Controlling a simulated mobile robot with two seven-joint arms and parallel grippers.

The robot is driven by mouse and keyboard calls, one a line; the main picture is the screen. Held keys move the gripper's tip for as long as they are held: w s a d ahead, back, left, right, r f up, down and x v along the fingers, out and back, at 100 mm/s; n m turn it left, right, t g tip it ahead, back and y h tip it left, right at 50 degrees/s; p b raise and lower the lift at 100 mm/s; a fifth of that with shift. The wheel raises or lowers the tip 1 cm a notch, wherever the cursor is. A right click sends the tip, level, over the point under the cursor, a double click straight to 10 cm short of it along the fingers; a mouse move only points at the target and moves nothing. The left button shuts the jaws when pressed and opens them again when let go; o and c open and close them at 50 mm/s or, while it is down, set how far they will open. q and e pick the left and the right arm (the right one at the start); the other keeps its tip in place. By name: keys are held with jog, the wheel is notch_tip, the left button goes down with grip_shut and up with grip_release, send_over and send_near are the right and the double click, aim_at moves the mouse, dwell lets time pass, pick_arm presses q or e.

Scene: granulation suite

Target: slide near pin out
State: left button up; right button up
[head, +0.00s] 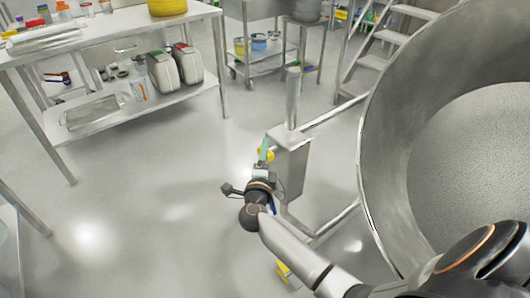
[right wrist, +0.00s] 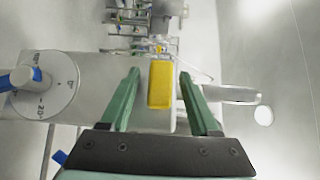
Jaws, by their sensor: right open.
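A yellow pin handle (right wrist: 160,84) stands between the two green fingers of my right gripper (right wrist: 160,75) in the right wrist view, with a gap on either side. The gripper is open and holds nothing. In the head view my right gripper (head: 264,158) is at the grey metal post box (head: 292,168) of the bowl's stand, and a bit of the yellow handle (head: 269,154) shows beside its fingers. The pin's shaft is hidden. My left gripper is not in view.
A large steel bowl (head: 385,130) fills the right side. A dial with a blue-marked knob (right wrist: 45,85) is left of the fingers in the wrist view. A yellow part (head: 283,271) is low on the stand. A steel table (head: 110,32) stands at left; the floor between is clear.

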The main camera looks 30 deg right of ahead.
jog(key=shift+c, duration=0.2)
grip_shut()
dwell(1.1)
